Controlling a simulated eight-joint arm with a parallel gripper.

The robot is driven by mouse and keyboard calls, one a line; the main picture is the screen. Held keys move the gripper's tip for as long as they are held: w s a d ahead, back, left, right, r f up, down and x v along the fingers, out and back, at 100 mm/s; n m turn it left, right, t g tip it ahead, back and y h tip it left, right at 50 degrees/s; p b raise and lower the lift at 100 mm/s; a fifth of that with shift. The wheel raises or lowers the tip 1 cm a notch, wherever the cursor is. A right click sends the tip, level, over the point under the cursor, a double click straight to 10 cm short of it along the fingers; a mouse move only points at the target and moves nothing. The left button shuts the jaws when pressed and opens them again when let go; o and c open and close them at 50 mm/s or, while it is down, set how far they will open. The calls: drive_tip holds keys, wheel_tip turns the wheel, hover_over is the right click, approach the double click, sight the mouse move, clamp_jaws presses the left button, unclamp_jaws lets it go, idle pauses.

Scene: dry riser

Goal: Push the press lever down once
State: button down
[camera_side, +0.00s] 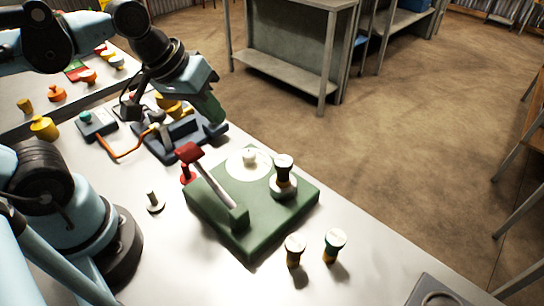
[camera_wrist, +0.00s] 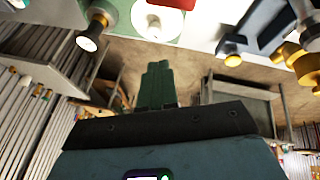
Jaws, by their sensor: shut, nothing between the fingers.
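The press stands on the table as a green base plate (camera_side: 252,238) with a grey lever arm (camera_side: 214,188) ending in a red handle (camera_side: 188,152). The lever is tilted up, its red end raised toward the left. On the plate are a white disc with a pale knob (camera_side: 249,158) and a black-and-white post (camera_side: 284,178). My gripper (camera_side: 212,108) is shut and empty, above and beyond the red handle, apart from it. In the wrist view its green fingers (camera_wrist: 157,85) are together. The white disc (camera_wrist: 170,28) shows at the top there; the lever is not clearly visible.
Two small knobbed pegs (camera_side: 294,250) stand in front of the plate, and a short peg (camera_side: 154,203) stands left of it. A dark blue fixture (camera_side: 182,140) lies behind the lever. A grey tray (camera_side: 435,292) is at the lower right.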

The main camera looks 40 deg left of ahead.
drive_tip(key=s+d+r+n+g+h, duration=0.3)
drive_tip(key=s+d+r+n+g, duration=0.1)
drive_tip(key=s+d+r+n, duration=0.2)
drive_tip(key=shift+s+d+r+n, duration=0.3)
drive_tip(key=shift+d+r, duration=0.05)
drive_tip(key=shift+r, duration=0.4)
hover_over(198, 166)
drive_tip(key=shift+d+f, duration=0.15)
drive_tip(key=shift+f, duration=3.95)
drive_tip(key=shift+f, duration=0.1)
drive_tip(key=shift+f, duration=0.3)
